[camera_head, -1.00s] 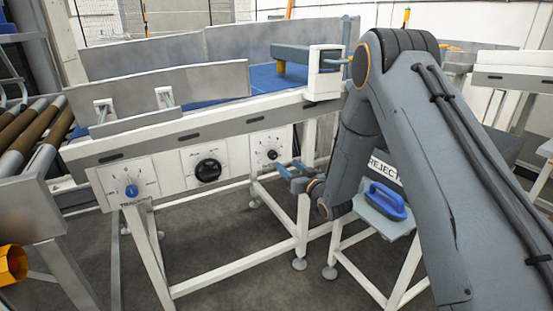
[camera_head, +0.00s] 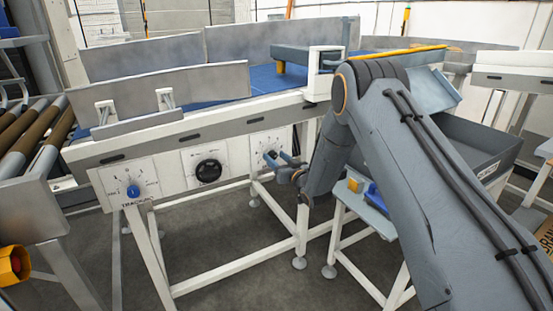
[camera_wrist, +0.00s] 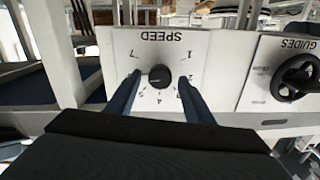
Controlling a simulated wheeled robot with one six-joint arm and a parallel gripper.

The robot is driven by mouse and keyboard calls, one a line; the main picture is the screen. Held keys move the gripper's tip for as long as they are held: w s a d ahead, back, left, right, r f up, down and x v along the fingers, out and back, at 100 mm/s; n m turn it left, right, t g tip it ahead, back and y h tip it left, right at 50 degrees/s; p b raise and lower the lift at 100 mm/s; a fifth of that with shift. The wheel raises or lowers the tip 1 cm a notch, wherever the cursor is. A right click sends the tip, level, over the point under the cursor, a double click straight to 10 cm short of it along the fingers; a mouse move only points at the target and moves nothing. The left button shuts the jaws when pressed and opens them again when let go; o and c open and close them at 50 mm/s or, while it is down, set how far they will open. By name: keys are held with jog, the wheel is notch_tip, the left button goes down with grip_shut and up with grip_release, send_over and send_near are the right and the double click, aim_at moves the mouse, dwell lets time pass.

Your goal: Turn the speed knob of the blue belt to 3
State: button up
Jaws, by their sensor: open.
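The speed panel (camera_wrist: 209,49) shows upside down in the wrist view, with a round black speed knob (camera_wrist: 160,76) inside a ring of numbers. I cannot tell which number the knob points to. My gripper (camera_wrist: 159,80) is open, with one blue finger on each side of the knob; I cannot tell whether they touch it. In the head view my gripper (camera_head: 277,156) is at the right-hand panel (camera_head: 260,140) under the blue belt (camera_head: 238,87), and its fingers cover much of the knob there.
A black guides handwheel (camera_head: 208,171) is left of the speed panel and also shows in the wrist view (camera_wrist: 299,78). Farther left is a blue tracking knob (camera_head: 133,191). A small shelf with a blue object (camera_head: 375,196) is right of my gripper, below the belt.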

jog(key=shift+c, duration=0.2)
jog(key=c, duration=1)
jog(key=shift+n, duration=0.3)
jog(key=n+b, duration=0.3)
jog(key=n, duration=0.2)
jog(key=shift+a+f, duration=0.1)
jog(key=n+b, duration=0.1)
jog(key=n, duration=0.4)
jog(key=shift+b, duration=0.4)
jog(key=shift+s, duration=0.1)
